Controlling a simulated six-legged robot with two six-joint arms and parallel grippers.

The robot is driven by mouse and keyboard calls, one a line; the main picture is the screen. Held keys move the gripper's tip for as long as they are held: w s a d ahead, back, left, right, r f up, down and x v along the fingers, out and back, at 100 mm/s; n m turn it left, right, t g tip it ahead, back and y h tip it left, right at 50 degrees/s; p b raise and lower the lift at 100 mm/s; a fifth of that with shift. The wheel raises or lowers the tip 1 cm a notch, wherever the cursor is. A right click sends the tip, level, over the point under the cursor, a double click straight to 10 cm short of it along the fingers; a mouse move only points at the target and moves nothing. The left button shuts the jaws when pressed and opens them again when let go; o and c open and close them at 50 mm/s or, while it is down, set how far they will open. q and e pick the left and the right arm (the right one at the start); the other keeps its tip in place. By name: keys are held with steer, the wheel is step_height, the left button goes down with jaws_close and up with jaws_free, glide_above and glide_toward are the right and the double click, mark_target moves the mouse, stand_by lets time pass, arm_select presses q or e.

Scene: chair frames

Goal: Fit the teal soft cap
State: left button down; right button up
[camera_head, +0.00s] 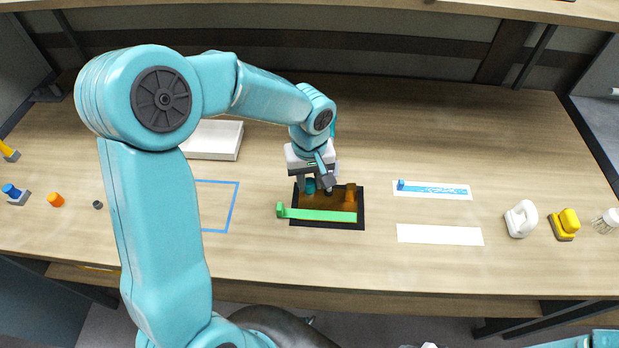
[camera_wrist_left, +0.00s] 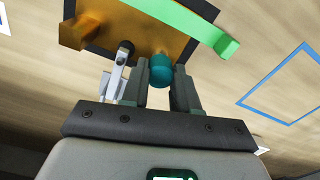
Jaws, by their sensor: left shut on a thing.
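The teal soft cap (camera_wrist_left: 161,69) is between the fingertips of my left gripper (camera_wrist_left: 161,80) in the left wrist view. The gripper is shut on it. The cap also shows in the head view (camera_head: 310,186), under my left gripper (camera_head: 318,184), at the back left of an orange-brown chair frame (camera_head: 335,201). A post (camera_head: 351,192) stands at the frame's right side; a dark round piece (camera_wrist_left: 125,48) is beside the cap. I cannot tell whether the cap touches the frame. My right gripper is not in view.
A green bar (camera_head: 315,215) crosses the front of the chair frame, which is on a black-edged base (camera_head: 362,220). A white box (camera_head: 213,139) and a blue outline (camera_head: 220,231) are at left. White strips (camera_head: 440,235) and a yellow item (camera_head: 566,222) are at right.

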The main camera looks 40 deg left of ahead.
arm_select(q)
steer(key=shift+f, duration=0.15)
steer(key=shift+f+b, duration=1.15)
steer(key=shift+b, duration=0.1)
steer(key=c, duration=0.8)
jaws_free()
step_height(320, 180, up, 16)
steer(key=shift+r+p, duration=0.2)
steer(key=shift+p, duration=0.25)
